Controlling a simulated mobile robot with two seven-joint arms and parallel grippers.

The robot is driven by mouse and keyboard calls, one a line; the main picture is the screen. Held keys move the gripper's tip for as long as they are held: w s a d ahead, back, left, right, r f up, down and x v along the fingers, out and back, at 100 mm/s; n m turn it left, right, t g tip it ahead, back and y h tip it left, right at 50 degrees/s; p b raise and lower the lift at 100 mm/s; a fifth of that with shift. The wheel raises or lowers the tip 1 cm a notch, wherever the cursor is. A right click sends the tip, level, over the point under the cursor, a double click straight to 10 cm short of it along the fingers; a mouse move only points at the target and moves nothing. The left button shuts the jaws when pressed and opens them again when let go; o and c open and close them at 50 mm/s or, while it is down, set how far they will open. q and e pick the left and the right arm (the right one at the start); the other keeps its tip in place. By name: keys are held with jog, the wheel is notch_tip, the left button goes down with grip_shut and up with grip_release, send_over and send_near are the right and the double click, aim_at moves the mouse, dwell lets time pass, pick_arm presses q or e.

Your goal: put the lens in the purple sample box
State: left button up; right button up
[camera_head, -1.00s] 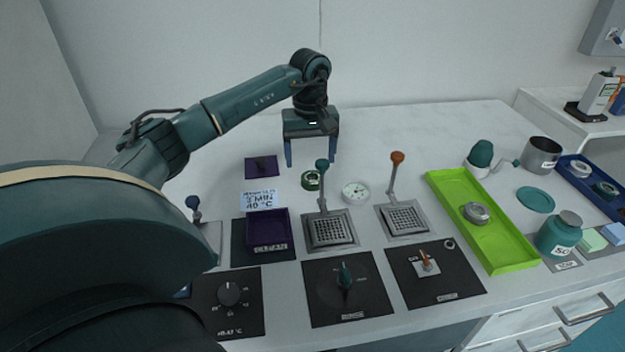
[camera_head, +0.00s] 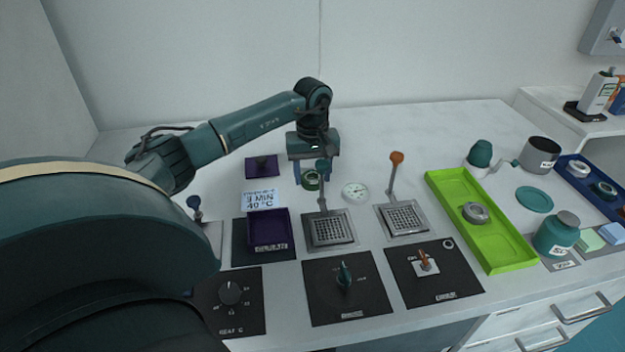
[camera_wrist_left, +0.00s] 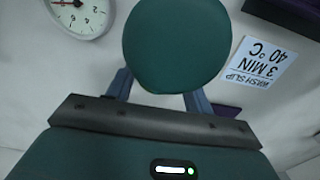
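A round metal piece (camera_head: 475,213) sits in the green tray. My right gripper is not in view.
A teal-knobbed lever (camera_head: 322,188) stands just in front of the left gripper. An orange-knobbed lever (camera_head: 391,180) and a white dial (camera_head: 355,192) are to its right. A purple lid-like piece (camera_head: 262,167) lies behind the box. The green tray (camera_head: 510,262) is at right.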

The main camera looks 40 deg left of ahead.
pick_arm(q)
jog(key=c, duration=0.6)
